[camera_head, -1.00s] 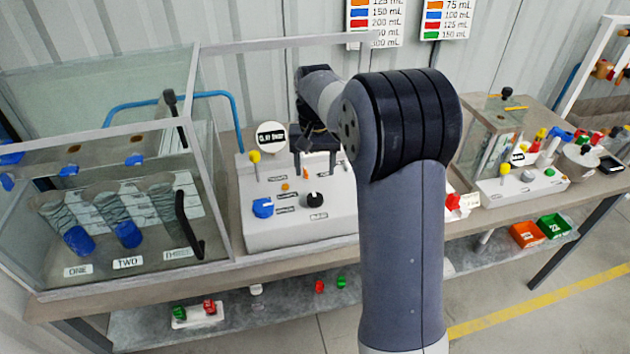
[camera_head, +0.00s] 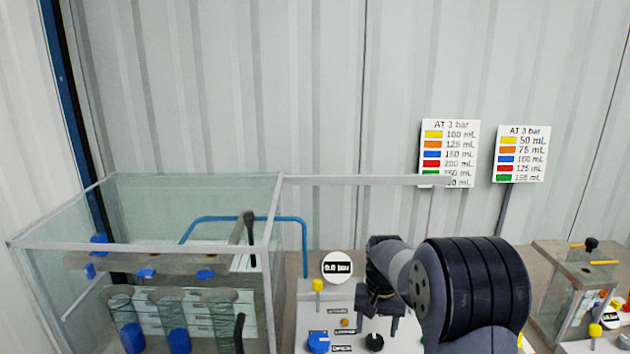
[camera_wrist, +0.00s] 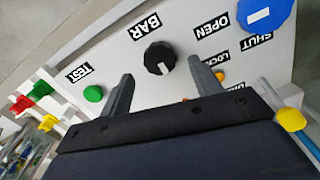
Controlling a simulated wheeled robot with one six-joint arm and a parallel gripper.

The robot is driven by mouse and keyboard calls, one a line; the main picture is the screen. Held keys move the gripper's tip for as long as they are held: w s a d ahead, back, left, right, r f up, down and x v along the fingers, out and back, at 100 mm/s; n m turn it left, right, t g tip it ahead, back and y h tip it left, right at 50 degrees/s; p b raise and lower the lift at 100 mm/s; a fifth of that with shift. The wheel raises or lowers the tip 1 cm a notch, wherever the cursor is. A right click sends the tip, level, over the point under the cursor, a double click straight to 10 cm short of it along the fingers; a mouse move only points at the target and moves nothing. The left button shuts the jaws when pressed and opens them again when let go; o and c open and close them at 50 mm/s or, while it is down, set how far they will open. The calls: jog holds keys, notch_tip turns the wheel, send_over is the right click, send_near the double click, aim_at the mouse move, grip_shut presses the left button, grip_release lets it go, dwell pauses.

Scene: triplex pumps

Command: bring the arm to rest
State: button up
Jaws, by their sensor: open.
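My gripper (camera_head: 378,308) is open and empty in the head view, in front of the white control panel (camera_head: 308,297). In the wrist view its two fingers (camera_wrist: 160,90) stand apart over the panel, with nothing between them but the panel face. A black knob marked BAR (camera_wrist: 160,58) shows just beyond the fingers. My arm covers the right part of the panel in the head view.
A glass tank (camera_head: 275,250) with tubes and blue caps stands to the left. A gauge (camera_head: 337,267) reads 0.0 bar. A blue knob (camera_wrist: 264,12) and a green button (camera_wrist: 93,94) are on the panel. A second station (camera_head: 560,290) stands at right.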

aim_at(375, 340)
notch_tip(375, 340, down, 4)
jog(key=shift+r, duration=0.25)
jog(key=shift+m+p, duration=0.45)
jog(key=shift+m, duration=0.35)
jog(key=shift+f, duration=0.1)
